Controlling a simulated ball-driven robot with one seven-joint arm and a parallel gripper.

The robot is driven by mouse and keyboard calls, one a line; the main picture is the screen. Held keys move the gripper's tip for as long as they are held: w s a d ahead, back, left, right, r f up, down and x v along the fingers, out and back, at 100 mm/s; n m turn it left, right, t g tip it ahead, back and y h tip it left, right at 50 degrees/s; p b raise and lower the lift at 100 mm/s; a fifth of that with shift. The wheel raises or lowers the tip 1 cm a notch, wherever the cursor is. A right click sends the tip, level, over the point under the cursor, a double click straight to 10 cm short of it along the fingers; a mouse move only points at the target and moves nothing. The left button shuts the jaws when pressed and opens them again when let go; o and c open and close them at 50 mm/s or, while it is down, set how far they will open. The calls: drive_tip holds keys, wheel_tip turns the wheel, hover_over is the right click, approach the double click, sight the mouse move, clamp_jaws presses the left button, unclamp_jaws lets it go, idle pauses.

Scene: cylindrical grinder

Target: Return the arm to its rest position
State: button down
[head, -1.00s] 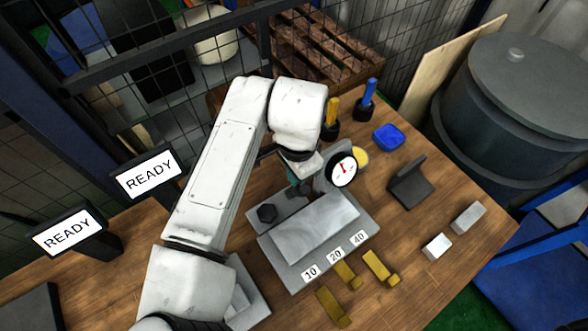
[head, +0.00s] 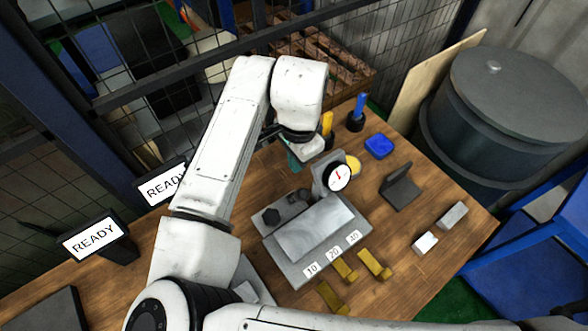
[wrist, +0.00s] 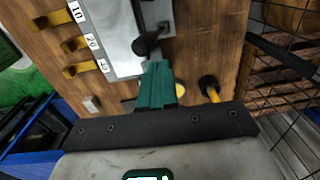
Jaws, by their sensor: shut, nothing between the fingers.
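My white arm reaches up from the lower left of the head view and bends down over the back of the bench. My gripper (wrist: 157,70) shows in the wrist view as teal fingers, shut with nothing between them. In the head view its teal part (head: 293,162) is mostly hidden under the wrist, behind the grey fixture plate (head: 285,265). In the wrist view the fingers overlap a dark knob (wrist: 147,42) on the fixture; I cannot tell whether they touch it.
A dial gauge (head: 338,177) stands right of the gripper. A mesh fence (head: 130,80) closes the back. READY screens (head: 92,240) stand at left.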

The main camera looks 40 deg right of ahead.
drive_tip(key=shift+r, duration=0.65)
